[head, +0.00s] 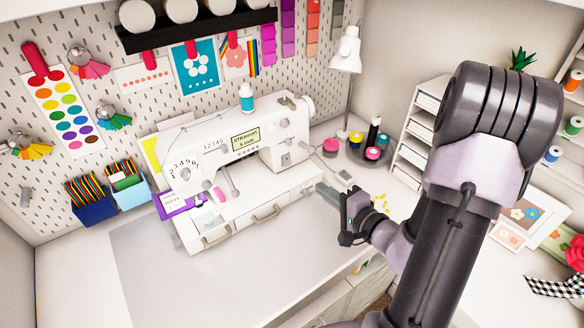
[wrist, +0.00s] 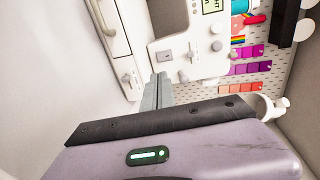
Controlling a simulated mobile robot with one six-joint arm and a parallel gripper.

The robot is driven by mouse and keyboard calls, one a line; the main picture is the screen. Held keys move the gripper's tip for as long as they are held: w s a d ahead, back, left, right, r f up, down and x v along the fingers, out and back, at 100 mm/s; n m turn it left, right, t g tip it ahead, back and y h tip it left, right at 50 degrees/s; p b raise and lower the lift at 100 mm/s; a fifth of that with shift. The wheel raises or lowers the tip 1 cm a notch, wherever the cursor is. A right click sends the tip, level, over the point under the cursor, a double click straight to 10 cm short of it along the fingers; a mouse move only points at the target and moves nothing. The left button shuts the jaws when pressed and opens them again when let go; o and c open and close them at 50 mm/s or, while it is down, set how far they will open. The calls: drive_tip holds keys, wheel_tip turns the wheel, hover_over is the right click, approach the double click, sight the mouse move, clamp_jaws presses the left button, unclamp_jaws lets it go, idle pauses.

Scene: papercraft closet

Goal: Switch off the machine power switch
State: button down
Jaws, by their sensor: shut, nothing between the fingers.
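The white sewing machine (head: 240,140) stands on the table against the pegboard; it also shows sideways in the wrist view (wrist: 190,30). In the head view a small grey patch (head: 286,159) on the right column may be the same part. My gripper (head: 324,190) is shut and empty, its fingers pointing left at the machine's right end. In the wrist view the fingertips (wrist: 161,78) appear close to the machine; contact cannot be told.
The grey mat (head: 180,270) in front of the machine is mostly clear.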

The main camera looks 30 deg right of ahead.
sight(286, 165)
drive_tip(key=x, duration=1.4)
drive_tip(key=shift+w+f+b, duration=0.15)
drive_tip(key=shift+f+b, duration=0.3)
drive_tip(key=shift+b, duration=0.6)
drive_tip(key=t+b, duration=0.1)
drive_tip(key=b, duration=0.4)
drive_tip(key=shift+f+t+b, duration=0.3)
drive_tip(key=shift+f+b, duration=0.05)
drive_tip(key=shift+f, duration=0.05)
drive_tip(key=t+b, duration=0.1)
drive_tip(key=b, duration=0.4)
drive_tip(key=shift+w+r+b, duration=0.1)
drive_tip(key=shift+b, duration=0.2)
drive_tip(key=shift+r, duration=0.4)
